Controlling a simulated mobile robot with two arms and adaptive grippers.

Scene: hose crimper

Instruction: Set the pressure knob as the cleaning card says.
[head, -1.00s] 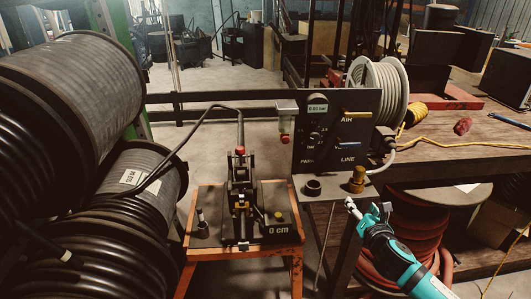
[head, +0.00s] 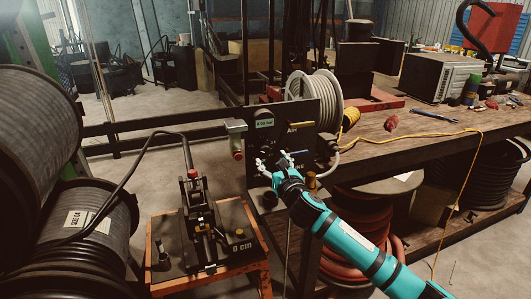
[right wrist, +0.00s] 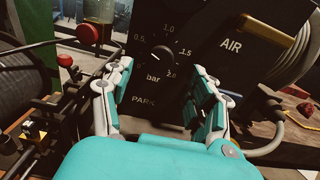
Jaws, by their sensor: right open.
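The pressure knob (right wrist: 162,56) is a round black dial on the dark control panel (right wrist: 205,22). My right gripper (right wrist: 163,76) is open, with one finger on each side of the knob in the right wrist view, and nothing is held. Whether the fingers touch the knob is unclear. In the head view my right gripper (head: 274,163) covers the panel's lower front. A small green pressure display (head: 264,121) sits above. I cannot identify a cleaning card. My left gripper is out of view.
A crimper (head: 200,220) stands on an orange stand at left, near large hose reels (head: 105,215). A workbench (head: 400,133) with a yellow cord extends right. A pale hose reel (head: 318,87) stands behind the panel.

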